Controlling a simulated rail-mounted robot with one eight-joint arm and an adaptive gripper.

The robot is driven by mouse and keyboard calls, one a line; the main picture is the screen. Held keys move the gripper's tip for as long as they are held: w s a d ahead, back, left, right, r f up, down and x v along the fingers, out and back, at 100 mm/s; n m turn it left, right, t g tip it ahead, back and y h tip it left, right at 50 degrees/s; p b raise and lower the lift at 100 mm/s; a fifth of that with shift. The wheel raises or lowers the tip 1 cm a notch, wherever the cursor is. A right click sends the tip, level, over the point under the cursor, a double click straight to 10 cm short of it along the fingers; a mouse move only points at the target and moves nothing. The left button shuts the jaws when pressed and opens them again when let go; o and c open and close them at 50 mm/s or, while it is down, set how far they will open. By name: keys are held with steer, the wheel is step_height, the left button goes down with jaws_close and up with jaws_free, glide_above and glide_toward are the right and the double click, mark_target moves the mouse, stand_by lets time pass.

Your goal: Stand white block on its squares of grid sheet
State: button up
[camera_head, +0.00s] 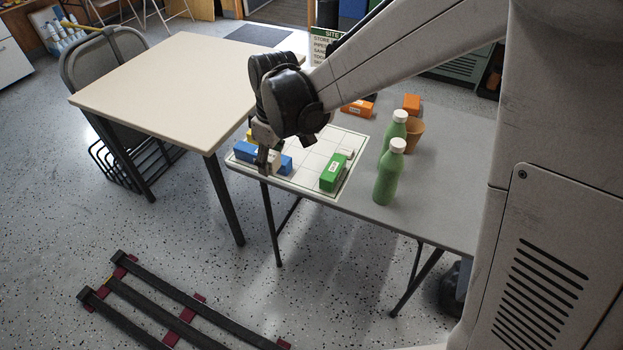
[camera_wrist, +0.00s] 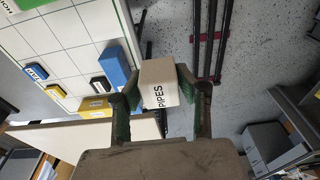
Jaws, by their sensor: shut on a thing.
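The white block (camera_wrist: 158,82), lettered PIPES, is in the wrist view between the green-padded fingers of my gripper (camera_wrist: 157,90), which is shut on it. In the head view my gripper (camera_head: 268,160) hangs at the near left edge of the grid sheet (camera_head: 313,150), in front of a blue block (camera_head: 285,165). The white block (camera_head: 274,158) shows there only in small part, mostly hidden by the fingers. In the wrist view it appears beside the sheet's edge, with floor behind it; its height above the sheet I cannot tell.
A green block (camera_head: 332,172) stands on the sheet, with a yellow block (camera_wrist: 95,106) nearer its corner. Two green bottles (camera_head: 389,175) and a brown cup (camera_head: 414,134) stand right of the sheet. A beige table (camera_head: 180,75) adjoins at left.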

steer(key=shift+s, duration=0.6)
steer(key=shift+d+f, duration=0.2)
steer(key=shift+f, duration=0.05)
steer(key=b, duration=0.2)
glide_above(304, 178)
steer(key=f, duration=0.6)
steer(key=shift+d+f, duration=0.2)
steer(key=shift+f, duration=2.15)
steer(key=shift+f+b, duration=0.2)
steer(key=shift+b, duration=0.15)
steer(key=o, duration=1.2)
steer(key=shift+c, duration=0.2)
steer(key=shift+r, duration=0.15)
